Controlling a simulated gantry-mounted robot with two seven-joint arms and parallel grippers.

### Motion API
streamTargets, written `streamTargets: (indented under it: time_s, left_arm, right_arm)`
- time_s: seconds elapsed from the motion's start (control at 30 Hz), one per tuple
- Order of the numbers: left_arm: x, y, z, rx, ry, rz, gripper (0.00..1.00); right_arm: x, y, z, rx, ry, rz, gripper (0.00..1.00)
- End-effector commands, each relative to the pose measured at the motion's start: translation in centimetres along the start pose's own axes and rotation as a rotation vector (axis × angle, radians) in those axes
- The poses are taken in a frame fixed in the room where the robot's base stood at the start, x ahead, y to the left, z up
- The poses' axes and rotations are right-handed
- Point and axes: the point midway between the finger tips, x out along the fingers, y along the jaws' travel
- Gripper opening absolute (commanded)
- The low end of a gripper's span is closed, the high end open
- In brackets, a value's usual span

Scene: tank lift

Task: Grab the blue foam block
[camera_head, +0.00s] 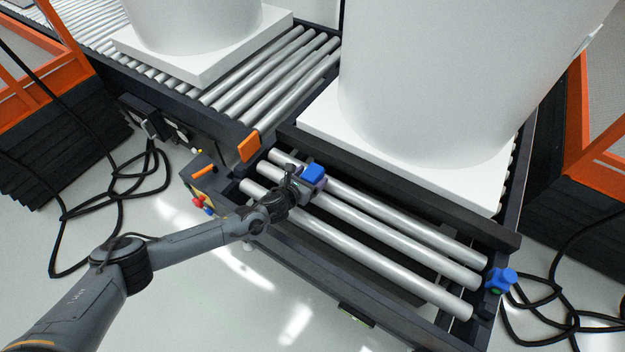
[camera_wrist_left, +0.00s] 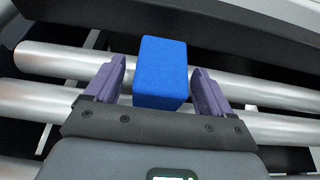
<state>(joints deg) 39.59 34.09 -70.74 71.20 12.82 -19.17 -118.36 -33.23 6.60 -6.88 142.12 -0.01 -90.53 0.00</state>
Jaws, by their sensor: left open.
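The blue foam block (camera_head: 314,173) sits on the metal rollers at the near end of the conveyor, beside the dark crossbar. It also shows in the left wrist view (camera_wrist_left: 161,72), upright and between the two purple fingers. My left gripper (camera_head: 312,183) is at the block, and in the left wrist view its fingers (camera_wrist_left: 158,88) are open. A gap shows on each side of the block, with the fingertips reaching along its near part. My right gripper is not in view.
Bare rollers (camera_head: 400,250) run to the right, with a blue fitting (camera_head: 501,280) at the frame's corner. A dark crossbar (camera_head: 400,185) and a large white tank (camera_head: 430,80) on a white base stand behind. An orange tab (camera_head: 249,147) is at the left.

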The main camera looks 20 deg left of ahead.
Motion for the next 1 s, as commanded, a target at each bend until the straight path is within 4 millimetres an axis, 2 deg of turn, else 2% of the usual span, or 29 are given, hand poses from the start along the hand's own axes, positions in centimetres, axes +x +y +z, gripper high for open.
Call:
streamTargets:
  time_s: [0.03, 0.17, 0.47, 0.57, 0.83, 1.0]
  left_arm:
    - [0.9, 0.0, -0.2, 0.000, -0.003, 0.001, 0.83]
    - [1.9, 0.1, -0.1, 0.000, -0.001, 0.001, 0.83]
    - [2.1, 0.0, 0.1, 0.000, -0.001, 0.000, 0.83]
    - [2.1, 0.0, 0.1, 0.000, -0.001, 0.000, 0.71]
    - [2.0, 0.0, 0.1, 0.000, -0.001, 0.000, 0.29]
    - [2.0, 0.0, 0.1, 0.000, -0.001, 0.000, 0.28]
  right_arm:
    - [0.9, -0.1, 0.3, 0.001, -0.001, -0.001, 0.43]
    - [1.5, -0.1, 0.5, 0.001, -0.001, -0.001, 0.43]
    - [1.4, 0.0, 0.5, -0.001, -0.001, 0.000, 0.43]
    - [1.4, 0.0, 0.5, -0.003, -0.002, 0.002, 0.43]
    - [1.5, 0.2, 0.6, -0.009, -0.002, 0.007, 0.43]
    - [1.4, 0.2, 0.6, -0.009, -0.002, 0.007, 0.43]
